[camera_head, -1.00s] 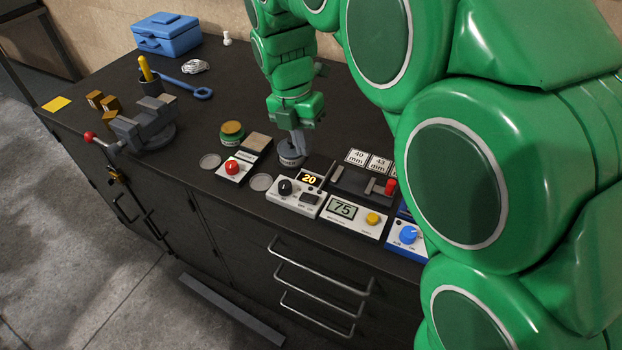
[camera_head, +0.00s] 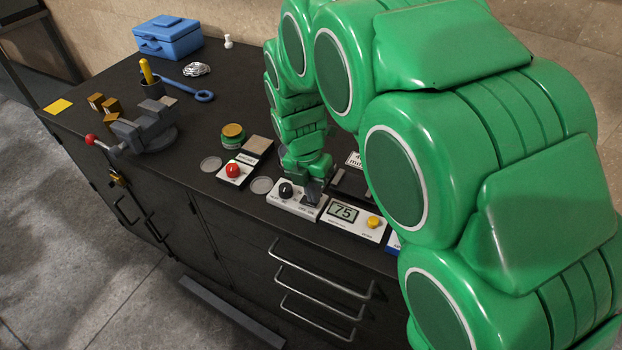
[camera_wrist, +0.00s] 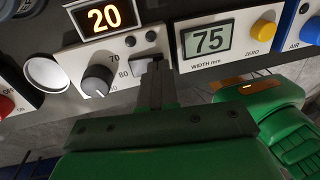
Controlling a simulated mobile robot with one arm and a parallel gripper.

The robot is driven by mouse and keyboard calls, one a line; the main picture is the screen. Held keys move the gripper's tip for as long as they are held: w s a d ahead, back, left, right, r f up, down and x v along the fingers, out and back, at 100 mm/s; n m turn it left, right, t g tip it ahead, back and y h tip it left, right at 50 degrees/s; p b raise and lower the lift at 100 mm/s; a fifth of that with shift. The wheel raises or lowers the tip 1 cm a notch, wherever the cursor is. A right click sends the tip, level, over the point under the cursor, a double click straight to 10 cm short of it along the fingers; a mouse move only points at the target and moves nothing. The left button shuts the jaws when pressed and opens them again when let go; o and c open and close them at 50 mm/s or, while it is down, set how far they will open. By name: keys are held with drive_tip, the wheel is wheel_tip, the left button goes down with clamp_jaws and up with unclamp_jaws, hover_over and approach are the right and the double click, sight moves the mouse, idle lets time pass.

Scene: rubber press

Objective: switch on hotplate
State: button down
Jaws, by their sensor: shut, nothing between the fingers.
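The control box (camera_head: 283,199) with a black dial (camera_head: 286,190) stands at the bench's front edge. In the wrist view the box (camera_wrist: 120,65) shows a lit orange "20" display (camera_wrist: 104,18), the dial (camera_wrist: 97,81) and a dark rocker switch (camera_wrist: 143,62). My gripper (camera_head: 312,194) is shut and empty, pointing down over the box's right part. In the wrist view its fingertips (camera_wrist: 157,72) are right at the switch and cover part of it. I cannot tell whether they touch it or which way it is tipped. In the head view my gripper hides the display and switch.
Right of the box is a width gauge (camera_head: 352,220) reading 75 with a yellow button. Left is a box with a red button (camera_head: 233,171) and a round grey disc (camera_head: 262,185). A vise (camera_head: 146,126) stands further left. My arm covers the bench's right side.

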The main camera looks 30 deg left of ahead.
drive_tip(key=shift+f, duration=0.3)
drive_tip(key=shift+d+f+y, duration=0.15)
drive_tip(key=shift+d+y, duration=0.05)
drive_tip(key=shift+y, duration=0.1)
drive_tip(key=shift+a, duration=0.15)
idle(0.3)
drive_tip(key=shift+w+a, duration=0.1)
drive_tip(key=shift+a, duration=0.55)
drive_tip(key=shift+r, duration=0.2)
